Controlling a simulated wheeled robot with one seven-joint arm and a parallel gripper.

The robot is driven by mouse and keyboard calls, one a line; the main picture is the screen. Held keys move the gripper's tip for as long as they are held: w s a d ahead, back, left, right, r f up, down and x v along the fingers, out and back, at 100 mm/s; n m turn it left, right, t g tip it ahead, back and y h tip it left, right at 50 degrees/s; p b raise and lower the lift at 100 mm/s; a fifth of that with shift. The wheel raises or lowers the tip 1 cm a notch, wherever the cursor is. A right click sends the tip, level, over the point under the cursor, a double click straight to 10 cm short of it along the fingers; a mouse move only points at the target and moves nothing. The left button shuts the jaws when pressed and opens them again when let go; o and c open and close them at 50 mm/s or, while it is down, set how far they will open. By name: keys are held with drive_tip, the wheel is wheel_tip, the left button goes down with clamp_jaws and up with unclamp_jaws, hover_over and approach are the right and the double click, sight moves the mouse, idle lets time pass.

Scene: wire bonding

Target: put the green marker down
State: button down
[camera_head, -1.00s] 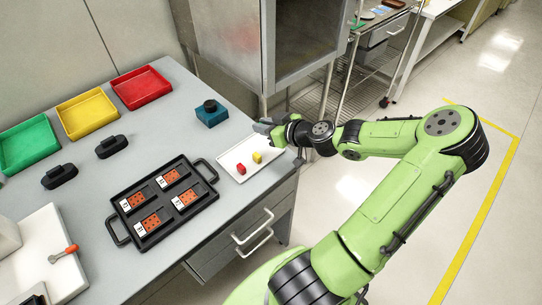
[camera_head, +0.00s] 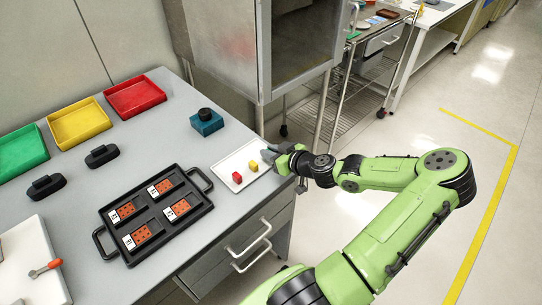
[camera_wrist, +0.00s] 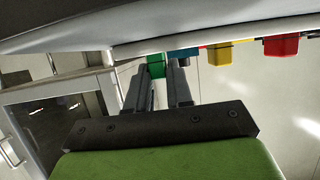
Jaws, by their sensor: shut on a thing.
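My gripper (camera_head: 268,154) is at the right edge of the white tray (camera_head: 230,162), low over it. In the wrist view its two fingers (camera_wrist: 158,72) are shut on the green marker (camera_wrist: 156,70), a small green block at the fingertips. The head view hides the green marker behind the gripper. A yellow marker (camera_head: 252,166) and a red marker (camera_head: 237,177) stand on the tray to the left of my gripper. They also show in the wrist view, yellow (camera_wrist: 218,56) and red (camera_wrist: 281,45), roughly in line with the green one. I cannot tell whether the green marker touches the tray.
A black carrier (camera_head: 118,238) with several orange boards lies left of the tray. A teal block with a black knob (camera_head: 206,122) stands behind. Green (camera_head: 20,152), yellow (camera_head: 80,122) and red (camera_head: 136,94) bins line the back. A metal cabinet (camera_head: 225,60) rises behind the table.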

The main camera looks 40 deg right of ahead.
drive_tip(key=shift+f, duration=0.1)
drive_tip(key=shift+f, duration=0.1)
drive_tip(key=c, duration=1)
unclamp_jaws()
drive_tip(key=shift+r+p, duration=0.2)
drive_tip(key=shift+p, duration=0.15)
